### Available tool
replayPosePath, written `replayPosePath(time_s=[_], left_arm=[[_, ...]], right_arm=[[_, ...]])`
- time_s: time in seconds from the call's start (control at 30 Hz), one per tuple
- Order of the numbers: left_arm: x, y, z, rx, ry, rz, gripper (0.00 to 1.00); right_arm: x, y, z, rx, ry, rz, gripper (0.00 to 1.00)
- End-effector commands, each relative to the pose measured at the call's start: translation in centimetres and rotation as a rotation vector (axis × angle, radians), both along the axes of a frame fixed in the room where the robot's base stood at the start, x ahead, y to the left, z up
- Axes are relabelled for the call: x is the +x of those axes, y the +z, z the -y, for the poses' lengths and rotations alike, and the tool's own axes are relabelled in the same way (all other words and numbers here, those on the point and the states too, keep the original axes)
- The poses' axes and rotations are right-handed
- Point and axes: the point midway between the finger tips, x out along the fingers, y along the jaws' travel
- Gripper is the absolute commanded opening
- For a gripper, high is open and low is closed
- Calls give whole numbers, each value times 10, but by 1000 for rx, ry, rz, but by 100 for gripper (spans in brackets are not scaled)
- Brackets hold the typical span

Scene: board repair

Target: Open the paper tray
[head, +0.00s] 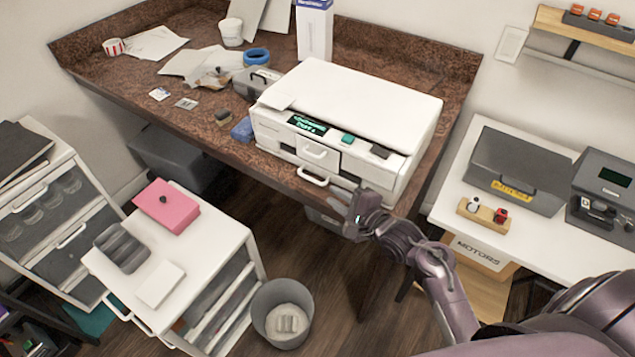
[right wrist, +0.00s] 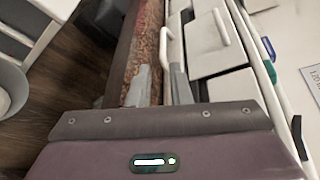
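The white printer (head: 345,115) stands at the front edge of the brown speckled desk. My right gripper (head: 354,208) is in front of the printer's lower right, to the right of and below the lower handle. In the right wrist view its two grey fingers (right wrist: 160,76) are apart, with the lower handle (right wrist: 166,46) just beyond their tips. Nothing shows between them. My left gripper is out of view.
Below stand a white drawer cabinet (head: 215,240) and a grey bin (head: 283,312). A white table (head: 520,215) with a dark grey box (head: 515,170) is at right. The floor before the desk is partly clear.

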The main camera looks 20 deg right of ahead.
Motion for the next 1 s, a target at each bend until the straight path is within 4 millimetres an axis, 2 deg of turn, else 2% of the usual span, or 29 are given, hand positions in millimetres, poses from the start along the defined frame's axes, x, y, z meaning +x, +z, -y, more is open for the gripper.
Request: replayPosePath(time_s=[0.17, 0.63, 1.0], left_arm=[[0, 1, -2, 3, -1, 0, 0], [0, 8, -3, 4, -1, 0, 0], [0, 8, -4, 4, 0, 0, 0]], right_arm=[[7, 1, -1, 97, -8, 7, 18], [67, -13, -23, 94, -10, 7, 18], [73, -15, -26, 91, -10, 6, 18]])
